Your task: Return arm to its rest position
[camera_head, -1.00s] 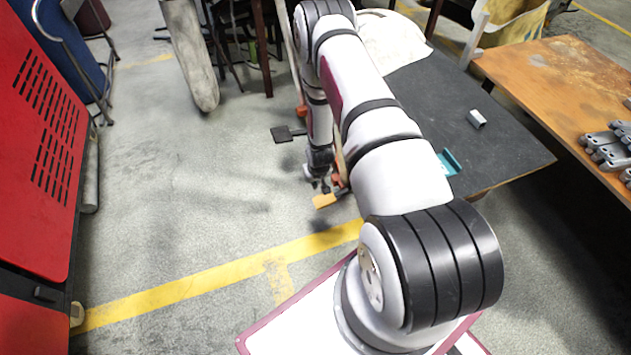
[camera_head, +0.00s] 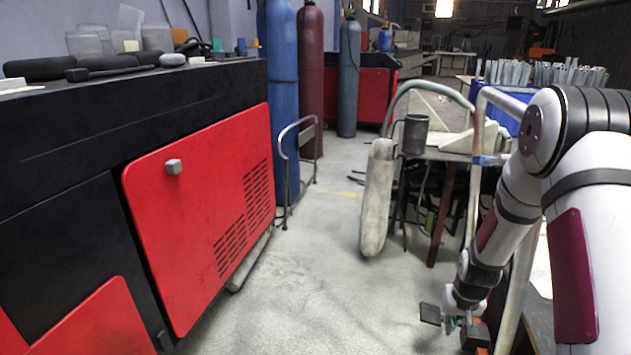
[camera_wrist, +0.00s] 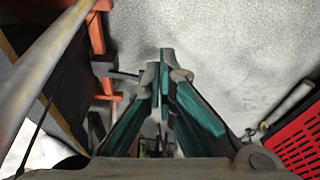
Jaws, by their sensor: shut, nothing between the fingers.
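My arm comes in from the right edge of the head view, bent at the elbow, with its forearm pointing down. My gripper (camera_head: 450,324) hangs low at its end, beside a slanted pale pipe. In the wrist view my gripper (camera_wrist: 165,62) shows its two teal-sided fingers with their tips together, over grey floor. The fingers are shut and hold nothing. No bracket shows near them.
A black cabinet with a red door (camera_head: 205,215) fills the left. Gas cylinders (camera_head: 284,95) stand behind it. A cluttered table (camera_head: 450,155) stands beyond my arm. Orange framework (camera_wrist: 101,50) is close to my fingers. The central floor is open.

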